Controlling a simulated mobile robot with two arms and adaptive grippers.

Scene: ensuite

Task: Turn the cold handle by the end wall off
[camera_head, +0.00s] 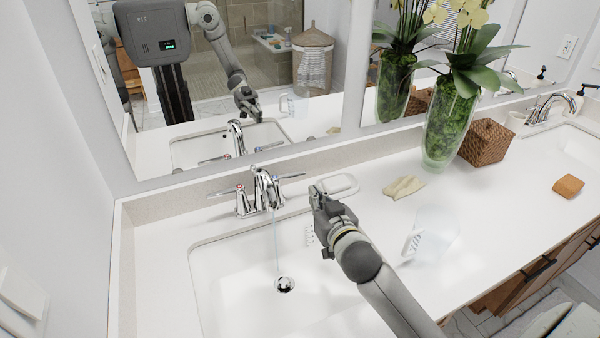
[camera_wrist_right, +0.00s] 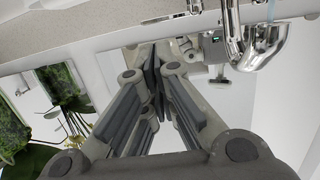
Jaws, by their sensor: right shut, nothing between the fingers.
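The faucet (camera_head: 262,192) by the left end wall is chrome with two lever handles. A thin stream of water (camera_head: 275,240) runs from its spout to the drain. The cold handle (camera_head: 290,177) is the right lever and points out to the right; the left lever (camera_head: 224,192) has a red mark at its base. My right gripper (camera_head: 317,190) is shut and empty, just right of the cold handle and apart from it. In the right wrist view the closed fingers (camera_wrist_right: 155,72) point toward the faucet (camera_wrist_right: 250,45), with a lever (camera_wrist_right: 165,17) beyond them. My left gripper is out of view.
A white soap dish (camera_head: 343,186) lies just behind my right gripper. The sink basin (camera_head: 215,285) lies below the faucet. A mirror rises behind the counter.

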